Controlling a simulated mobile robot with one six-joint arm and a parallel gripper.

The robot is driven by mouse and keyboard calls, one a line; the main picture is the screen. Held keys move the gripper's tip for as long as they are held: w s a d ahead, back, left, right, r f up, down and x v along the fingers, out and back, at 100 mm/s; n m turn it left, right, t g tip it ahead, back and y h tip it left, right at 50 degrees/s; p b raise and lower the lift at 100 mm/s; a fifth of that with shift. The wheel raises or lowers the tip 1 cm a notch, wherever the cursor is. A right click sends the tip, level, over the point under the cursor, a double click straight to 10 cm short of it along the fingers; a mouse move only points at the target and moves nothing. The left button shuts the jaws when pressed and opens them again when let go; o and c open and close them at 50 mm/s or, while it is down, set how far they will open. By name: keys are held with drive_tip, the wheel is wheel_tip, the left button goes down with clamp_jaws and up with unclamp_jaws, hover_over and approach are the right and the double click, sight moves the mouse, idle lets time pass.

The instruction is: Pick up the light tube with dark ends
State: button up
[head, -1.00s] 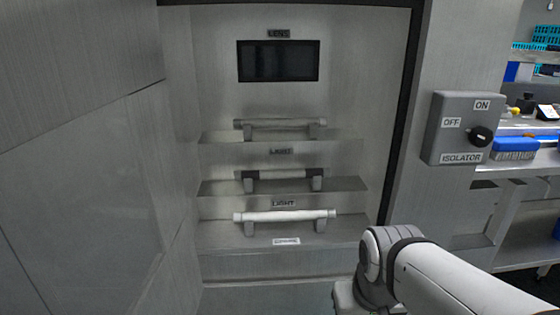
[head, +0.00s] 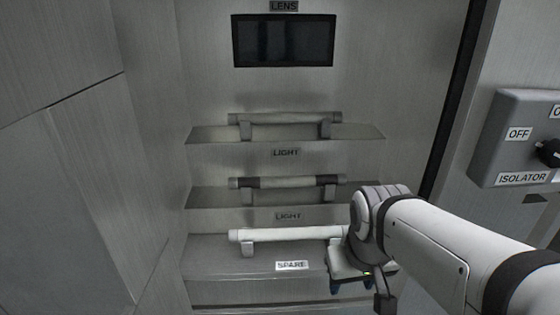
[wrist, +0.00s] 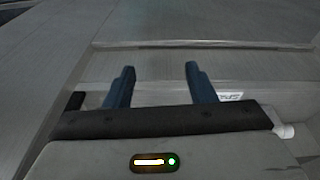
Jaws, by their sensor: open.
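The light tube with dark ends (head: 287,182) lies level in two brackets on the middle shelf. It has a dark band near each end, and its right end is close behind my arm in the head view. My gripper (head: 351,287) is low in front of the bottom shelf's right part, below and apart from that tube. In the wrist view my gripper's two blue fingers (wrist: 160,72) stand apart with nothing between them. The tube with dark ends is not seen in the wrist view.
A plain white tube (head: 285,234) rests on the bottom shelf above a SPARE label (head: 292,265); my wrist hides its right end. Another tube (head: 290,119) sits on the top shelf. A dark lens window (head: 283,40) is above. An isolator switch (head: 525,140) is at right.

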sight(286, 177)
drive_tip(key=w+a+r+n, duration=0.2)
drive_tip(key=w+r+n, duration=0.1)
drive_tip(key=w, duration=0.1)
drive_tip(key=w+a+r+n+h+p, duration=0.1)
drive_tip(key=w+a+r+n, duration=0.1)
drive_tip(key=w+r+n, duration=0.1)
drive_tip(key=w+a+r+n+g+h+p, duration=0.1)
drive_tip(key=w+a+r+n, duration=0.1)
drive_tip(key=w+r+n, duration=0.2)
drive_tip(key=shift+w+r, duration=0.1)
drive_tip(key=shift+w, duration=0.95)
drive_tip(key=w+a+r+n, duration=0.1)
drive_tip(key=w+a+n, duration=0.1)
drive_tip(key=w+a+r+n+h+p, duration=0.1)
drive_tip(key=w+a+r+n, duration=0.1)
drive_tip(key=w+a+n, duration=0.1)
drive_tip(key=w+a+r+n+h, duration=0.1)
drive_tip(key=w+a+r+n, duration=0.1)
drive_tip(key=w+a, duration=0.1)
drive_tip(key=shift+a+r, duration=0.15)
drive_tip(key=shift+a, duration=0.1)
drive_tip(key=shift+f+n, duration=0.25)
drive_tip(key=shift+n, duration=0.05)
drive_tip(key=x, duration=0.3)
drive_tip(key=d+x, duration=0.1)
drive_tip(key=x, duration=0.2)
drive_tip(key=shift+d, duration=0.1)
drive_tip(key=shift+w+f, duration=0.1)
drive_tip(key=shift+f, duration=0.2)
drive_tip(key=shift+d, duration=0.1)
